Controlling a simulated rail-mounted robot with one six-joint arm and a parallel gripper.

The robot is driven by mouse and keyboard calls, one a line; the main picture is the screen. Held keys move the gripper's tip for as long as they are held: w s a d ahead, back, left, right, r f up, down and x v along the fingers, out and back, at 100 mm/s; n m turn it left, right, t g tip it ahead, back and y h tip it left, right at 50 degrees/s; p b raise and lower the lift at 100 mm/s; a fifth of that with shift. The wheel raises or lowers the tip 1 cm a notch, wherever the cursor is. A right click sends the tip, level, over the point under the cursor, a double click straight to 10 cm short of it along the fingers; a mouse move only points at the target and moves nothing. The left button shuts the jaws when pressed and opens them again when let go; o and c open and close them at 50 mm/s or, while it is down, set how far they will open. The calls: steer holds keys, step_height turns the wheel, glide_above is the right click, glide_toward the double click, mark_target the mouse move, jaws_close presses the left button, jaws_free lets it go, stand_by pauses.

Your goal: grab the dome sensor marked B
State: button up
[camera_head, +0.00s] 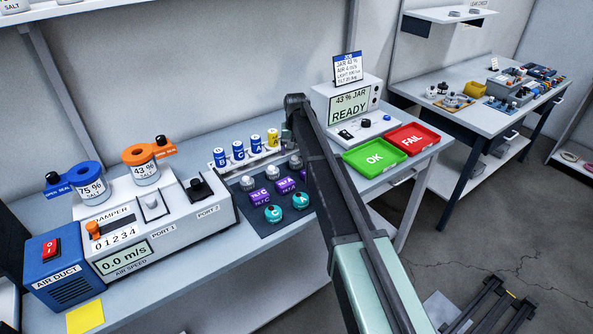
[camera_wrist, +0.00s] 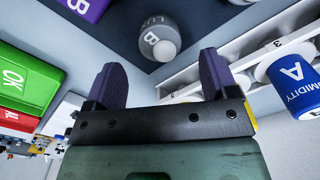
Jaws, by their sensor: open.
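The dome sensor marked B (camera_wrist: 158,35) is a grey, round-topped piece with "LUX B" lettering, standing on a dark mat (camera_wrist: 120,38) in the wrist view. My gripper (camera_wrist: 163,70) is open and empty, with its two purple fingers spread apart. The dome lies just beyond the fingertips, about midway between them, and not between the fingers. In the head view, grey dome sensors stand in a row on the mat (camera_head: 240,215). One dome (camera_head: 295,161) is close to my arm, but its letter is unreadable there. My fingertips are hard to make out in the head view.
Purple modules (camera_head: 258,197) and teal pieces (camera_head: 274,213) share the mat. A white rack (camera_wrist: 205,75) with humidity cylinders, including blue A (camera_wrist: 292,85), stands close beside my gripper.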

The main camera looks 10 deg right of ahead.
mark_target(296, 157)
step_height(296, 157, down, 5)
steer(key=b, duration=0.5)
steer(key=shift+f, duration=0.2)
steer(key=shift+s+r, duration=0.1)
steer(key=shift+r, duration=0.15)
steer(key=c, duration=1)
step_height(296, 157, up, 20)
steer(key=p, duration=2)
